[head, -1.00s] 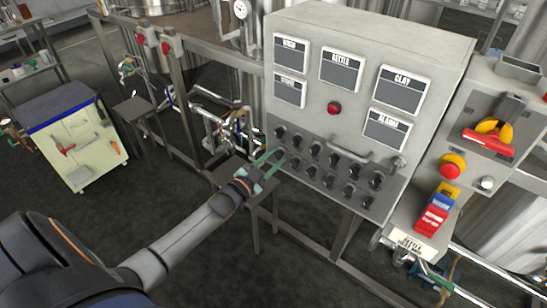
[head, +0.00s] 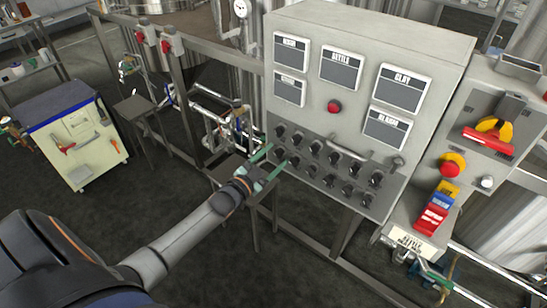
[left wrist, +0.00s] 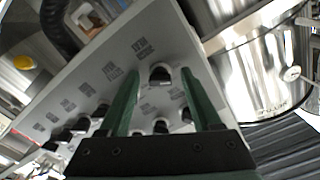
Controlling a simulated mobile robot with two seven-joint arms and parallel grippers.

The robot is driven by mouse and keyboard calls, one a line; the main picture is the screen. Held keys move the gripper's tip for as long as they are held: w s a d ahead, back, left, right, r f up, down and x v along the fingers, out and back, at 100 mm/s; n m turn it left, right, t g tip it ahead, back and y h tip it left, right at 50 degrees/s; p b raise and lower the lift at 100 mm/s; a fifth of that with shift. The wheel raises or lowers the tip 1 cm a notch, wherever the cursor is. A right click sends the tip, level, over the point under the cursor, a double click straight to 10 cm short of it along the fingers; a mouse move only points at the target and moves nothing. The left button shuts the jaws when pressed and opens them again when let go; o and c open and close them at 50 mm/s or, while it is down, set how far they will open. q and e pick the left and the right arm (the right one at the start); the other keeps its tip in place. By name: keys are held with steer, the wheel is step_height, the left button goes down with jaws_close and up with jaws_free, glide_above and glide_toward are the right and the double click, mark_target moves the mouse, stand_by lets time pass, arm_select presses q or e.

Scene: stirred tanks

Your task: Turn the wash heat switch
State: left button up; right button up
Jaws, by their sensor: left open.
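The grey control panel (head: 310,118) carries rows of black rotary switches on its lower front. My left gripper (head: 272,160) has green fingers and is at the left end of these rows, open. In the left wrist view, a black switch knob (left wrist: 160,76) with a pale collar lies between the two spread fingertips (left wrist: 160,84). The fingers are apart from each other, and I cannot tell whether they touch the knob. The small labels beside the switches are too blurred to read, so I cannot tell which is the wash heat switch. My right gripper is not in view.
A red button (head: 334,107) and a metal handle (head: 350,150) are on the panel. To the right stands a box with a red and yellow switch (head: 488,138) and a red emergency button (head: 452,164).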

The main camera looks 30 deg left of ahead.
arm_select(q)
steer(key=s+a, duration=0.1)
steer(key=s, duration=1.1)
steer(key=shift+s, duration=0.25)
steer(key=shift+d, duration=0.1)
steer(key=s+d+f+n+g, duration=0.2)
steer(key=s+d+f+g, duration=0.2)
steer(key=s+d+f, duration=0.3)
steer(key=s+d+f+n+g, duration=0.2)
steer(key=s+d+f+g, duration=0.2)
steer(key=s+d+f, duration=0.3)
steer(key=d, duration=0.4)
steer(key=shift+s+d+f+n+g+h, duration=0.2)
steer(key=shift+s+f+n+g+h, duration=0.15)
steer(key=shift+s+n+g+h, duration=0.05)
